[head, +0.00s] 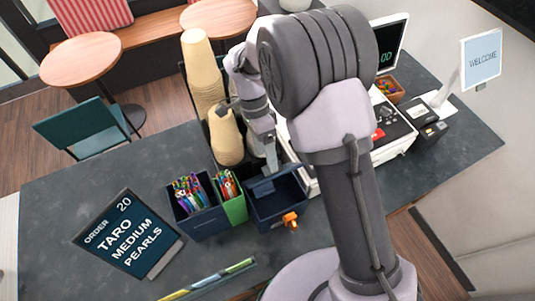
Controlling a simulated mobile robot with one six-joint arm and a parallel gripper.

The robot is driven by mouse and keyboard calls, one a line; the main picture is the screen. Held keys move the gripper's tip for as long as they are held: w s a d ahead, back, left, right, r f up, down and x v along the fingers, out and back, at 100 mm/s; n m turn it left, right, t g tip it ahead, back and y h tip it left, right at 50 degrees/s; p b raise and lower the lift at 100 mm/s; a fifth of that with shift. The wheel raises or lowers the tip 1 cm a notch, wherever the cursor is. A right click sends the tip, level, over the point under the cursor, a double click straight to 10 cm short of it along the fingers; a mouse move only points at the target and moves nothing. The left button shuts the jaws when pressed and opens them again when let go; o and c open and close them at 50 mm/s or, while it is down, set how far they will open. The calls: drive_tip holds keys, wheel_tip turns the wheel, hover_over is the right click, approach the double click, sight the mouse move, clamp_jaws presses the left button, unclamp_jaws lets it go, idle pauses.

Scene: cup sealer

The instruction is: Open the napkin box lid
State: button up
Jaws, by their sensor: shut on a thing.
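The napkin box (278,211) appears to be the dark navy box at the front middle of the counter, in the head view. A small orange piece (290,221) sits at its front right. Its dark lid (274,184) seems raised and tilted at the back of the box, with a dark hollow in front of it. My gripper (271,163) points down at the back of the box and is shut on the lid. The fingertips are small, and the exact contact is hard to see.
A pen holder (196,222) and a green holder (231,205) stand left of the box. Stacked cups (203,75) stand behind. An order sign (127,237) is at left, and a white machine (392,137) at right. Bare counter (60,195) lies far left.

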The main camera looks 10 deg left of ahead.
drive_tip(key=shift+s+d, duration=0.1)
drive_tip(key=shift+s, duration=0.1)
drive_tip(key=shift+c, duration=1)
drive_tip(key=shift+w, duration=0.1)
